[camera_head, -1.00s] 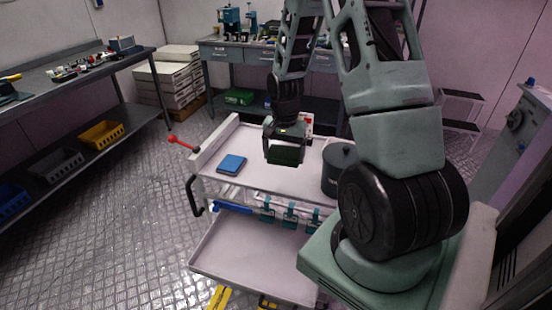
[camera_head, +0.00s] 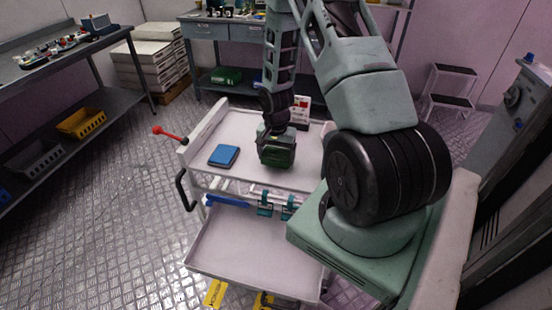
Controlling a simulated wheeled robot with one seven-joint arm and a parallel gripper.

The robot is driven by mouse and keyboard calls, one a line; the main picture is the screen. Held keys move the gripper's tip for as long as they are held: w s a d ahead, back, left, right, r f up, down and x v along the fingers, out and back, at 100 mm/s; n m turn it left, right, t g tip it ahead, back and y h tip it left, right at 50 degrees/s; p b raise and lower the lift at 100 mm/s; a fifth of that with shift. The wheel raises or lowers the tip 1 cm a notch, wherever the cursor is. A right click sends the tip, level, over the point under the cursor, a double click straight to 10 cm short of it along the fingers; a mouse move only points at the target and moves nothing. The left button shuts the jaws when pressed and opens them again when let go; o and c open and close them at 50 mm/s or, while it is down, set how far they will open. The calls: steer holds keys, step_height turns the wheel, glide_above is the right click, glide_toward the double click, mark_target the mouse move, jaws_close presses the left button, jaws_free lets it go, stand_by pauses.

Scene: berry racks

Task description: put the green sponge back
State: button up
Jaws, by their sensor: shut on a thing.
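My gripper (camera_head: 276,137) is over the top tray of the white cart (camera_head: 240,185), right of the blue pad. It points down and is shut on the green sponge (camera_head: 277,158), a dark green block hanging below the fingers. I cannot tell whether the sponge touches the tray surface. The flat blue pad (camera_head: 223,155) lies on the same tray to the left. My arm covers part of the tray's right side.
A red-handled lever (camera_head: 170,134) sticks out at the cart's left. Teal clips (camera_head: 277,204) hang on the cart's front. A workbench (camera_head: 225,28) stands behind, and a shelf with a yellow bin (camera_head: 82,123) stands left.

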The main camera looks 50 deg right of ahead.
mark_target(276, 156)
steer(key=shift+f, duration=1.05)
steer(key=shift+f, duration=0.1)
steer(key=shift+f, duration=0.1)
steer(key=o, duration=1.1)
steer(key=shift+c, duration=0.2)
step_height(276, 156, up, 12)
steer(key=r+b, duration=0.1)
steer(key=b, duration=0.1)
steer(key=w+a+r+n, duration=0.1)
steer(key=a+r+n, duration=0.3)
steer(key=a, duration=0.7)
steer(key=a+r+n, duration=0.3)
steer(key=a+n, duration=0.1)
steer(key=a, duration=0.6)
steer(key=s+a+r+n, duration=0.3)
steer(key=s+a+n, duration=0.3)
steer(key=s+a, duration=0.3)
steer(key=s+a+r+n, duration=0.3)
steer(key=s+a+n, duration=0.4)
steer(key=s+a, duration=0.1)
steer(key=shift+s+a+r+y, duration=0.15)
steer(key=shift+s+a+y, duration=0.2)
steer(key=shift+a, duration=0.5)
